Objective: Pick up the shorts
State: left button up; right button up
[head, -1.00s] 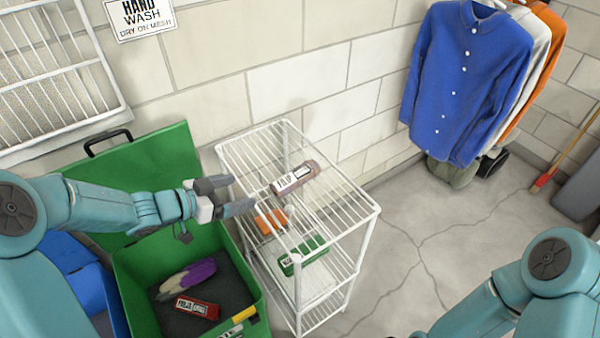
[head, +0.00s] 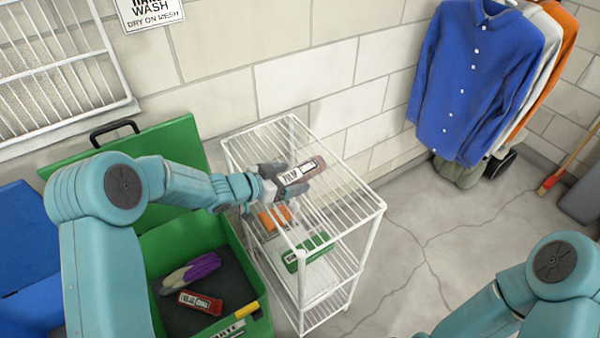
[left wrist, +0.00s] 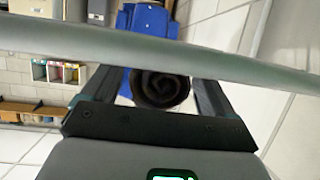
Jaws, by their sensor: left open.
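A rolled, mauve-brown cloth bundle with a white printed label (head: 297,175) lies on the top wire tier of the white rack; I cannot read that it is the shorts. My left gripper (head: 279,184) is at the bundle's left end, open, its fingers on either side of that end. In the left wrist view the bundle's dark spiral end (left wrist: 160,88) shows between the two fingers (left wrist: 157,92). Whether the fingers touch it I cannot tell. My right arm shows at the lower right, but its gripper is out of view.
The white wire rack (head: 368,243) holds an orange item (head: 272,218) and a green item (head: 308,250) lower down. A green case (head: 252,296) left of it holds a purple-and-grey bundle (head: 190,271) and a red labelled roll (head: 200,302). Shirts (head: 470,85) hang at right.

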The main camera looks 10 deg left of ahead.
pick_arm(q)
jog(key=shift+c, duration=0.3)
jog(key=c, duration=1.1)
notch_tip(320, 180, up, 20)
jog(key=p, duration=0.6)
jog(key=shift+p, duration=0.3)
